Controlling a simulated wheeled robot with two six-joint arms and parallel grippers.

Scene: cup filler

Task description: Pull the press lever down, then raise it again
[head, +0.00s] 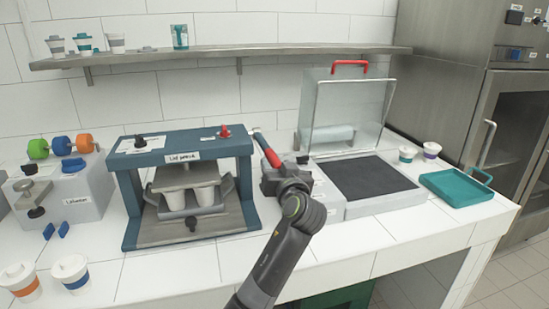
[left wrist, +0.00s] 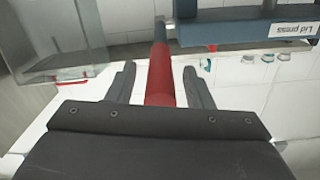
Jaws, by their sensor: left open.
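The press lever has a red grip (head: 267,150) and a blue-grey shaft, at the right side of the blue lid press (head: 130,205). In the head view it slants down to the right from near the top of the press's right post. My left gripper (head: 280,163) is at the lower end of the red grip. In the left wrist view, the open fingers (left wrist: 159,85) lie on either side of the red grip (left wrist: 160,78), with gaps visible between them and it. My right gripper is not in view.
Right of my arm is a sealing machine with a dark bed (head: 365,178) and a raised clear cover (head: 345,110). A teal tray (head: 455,188) lies further right. A grey labelled machine (head: 75,195) and loose cups (head: 72,272) are at left. A shelf (head: 220,51) runs above.

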